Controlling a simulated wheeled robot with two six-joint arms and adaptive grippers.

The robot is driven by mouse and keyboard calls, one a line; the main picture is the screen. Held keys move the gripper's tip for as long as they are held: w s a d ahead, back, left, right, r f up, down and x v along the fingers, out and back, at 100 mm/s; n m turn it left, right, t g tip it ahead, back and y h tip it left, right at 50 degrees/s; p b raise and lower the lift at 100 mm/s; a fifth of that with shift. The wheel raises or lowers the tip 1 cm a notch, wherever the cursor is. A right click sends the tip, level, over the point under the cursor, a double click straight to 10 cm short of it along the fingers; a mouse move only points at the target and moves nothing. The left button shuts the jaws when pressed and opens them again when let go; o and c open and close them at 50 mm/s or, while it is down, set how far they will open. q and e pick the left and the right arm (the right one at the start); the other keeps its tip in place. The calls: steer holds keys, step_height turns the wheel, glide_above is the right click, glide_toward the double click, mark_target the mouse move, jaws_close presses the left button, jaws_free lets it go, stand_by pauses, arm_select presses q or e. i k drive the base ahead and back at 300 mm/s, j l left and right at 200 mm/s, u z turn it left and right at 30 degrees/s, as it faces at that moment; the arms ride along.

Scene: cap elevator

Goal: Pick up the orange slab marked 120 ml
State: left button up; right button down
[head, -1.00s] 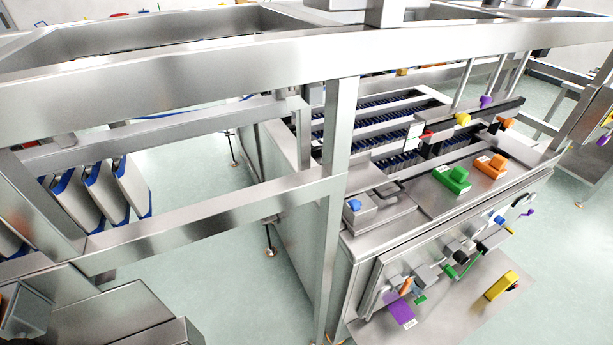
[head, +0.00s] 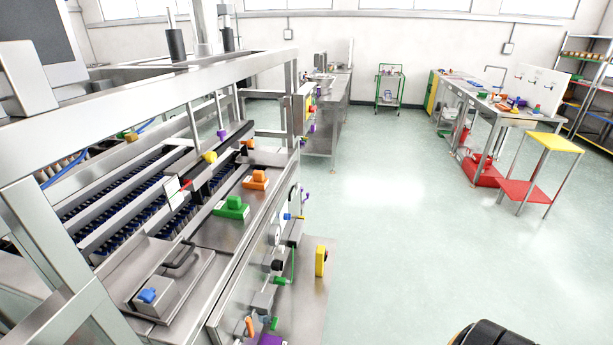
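An orange slab with a raised orange block on top (head: 256,181) lies on the steel top of the machine at left, in the head view. It has a small pale label, but the marking is too small to read. A green piece of similar shape (head: 232,208) lies just nearer to me on the same top. A smaller orange piece (head: 247,144) sits farther back on a rail. Neither of my grippers shows in the view. A dark rounded part at the bottom right edge seems to be mine.
The machine's steel frame (head: 150,85) crosses the left side. A yellow piece (head: 320,261) stands on a low steel shelf (head: 305,315). A workbench (head: 500,115) and a yellow-topped stand (head: 558,144) are at right. The floor between (head: 400,210) is clear.

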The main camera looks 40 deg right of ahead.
mark_target(259, 181)
steer(key=z, duration=0.8)
steer(key=u, duration=0.35)
steer(key=i+l+u, duration=0.25)
steer(key=l, duration=0.15)
steer(key=l+u, duration=0.3)
steer(key=i+l+u, duration=0.1)
steer(key=l+u, duration=0.15)
steer(key=l, duration=0.3)
steer(key=l+u, duration=0.3)
steer(key=l, duration=0.15)
steer(key=i, duration=0.05)
